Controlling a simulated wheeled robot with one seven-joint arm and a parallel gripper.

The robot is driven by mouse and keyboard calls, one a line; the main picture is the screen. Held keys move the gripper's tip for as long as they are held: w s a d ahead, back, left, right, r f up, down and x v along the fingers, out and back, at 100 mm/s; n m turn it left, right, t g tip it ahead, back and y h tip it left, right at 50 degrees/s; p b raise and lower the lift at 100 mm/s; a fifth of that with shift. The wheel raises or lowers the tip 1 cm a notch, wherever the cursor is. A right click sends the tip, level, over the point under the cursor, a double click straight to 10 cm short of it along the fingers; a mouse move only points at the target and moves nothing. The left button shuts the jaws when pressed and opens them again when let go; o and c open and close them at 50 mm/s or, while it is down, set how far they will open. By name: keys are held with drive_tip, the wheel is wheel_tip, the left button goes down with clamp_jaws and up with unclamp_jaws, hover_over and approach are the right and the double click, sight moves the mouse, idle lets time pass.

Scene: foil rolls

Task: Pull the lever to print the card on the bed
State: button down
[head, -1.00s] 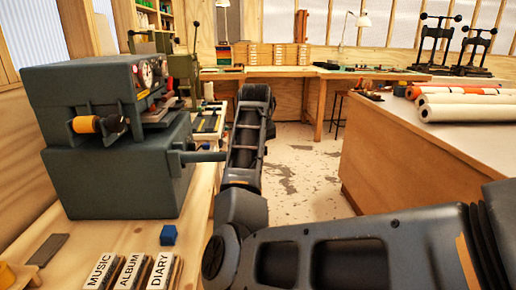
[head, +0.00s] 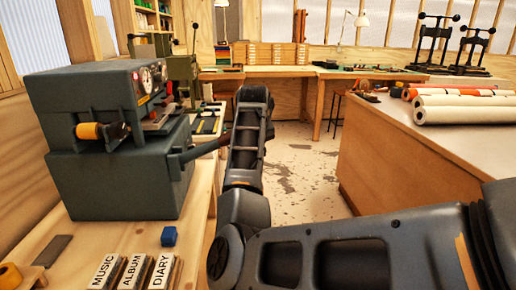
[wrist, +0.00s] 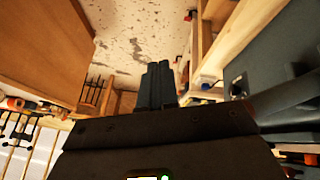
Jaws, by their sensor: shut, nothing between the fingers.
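The dark grey-green printing machine (head: 115,175) stands on the left bench. Its lever (head: 203,149) sticks out from the right side, sloping up to the right until my arm hides its end. The bed (head: 160,122) is a small plate at the machine's front right; a card on it is too small to make out. In the wrist view my gripper (wrist: 159,72) has its fingers together with nothing between them. The lever (wrist: 290,101) runs in from the right, close beside the gripper's body; contact is unclear. In the head view my arm hides the fingers.
A foil roll (head: 92,131) sits on the machine's front. A blue block (head: 169,236) and the MUSIC, ALBUM and DIARY blocks (head: 132,270) lie on the near bench. A right-hand counter (head: 400,160) carries paper rolls (head: 460,108). Open floor (head: 300,165) lies between.

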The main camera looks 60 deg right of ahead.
drive_tip(key=s+r+b, duration=0.1)
drive_tip(key=s+r, duration=0.6)
drive_tip(key=r, duration=0.1)
drive_tip(key=shift+s+a, duration=0.3)
drive_tip(key=shift+a, duration=0.15)
drive_tip(key=shift+f, duration=0.1)
idle(0.8)
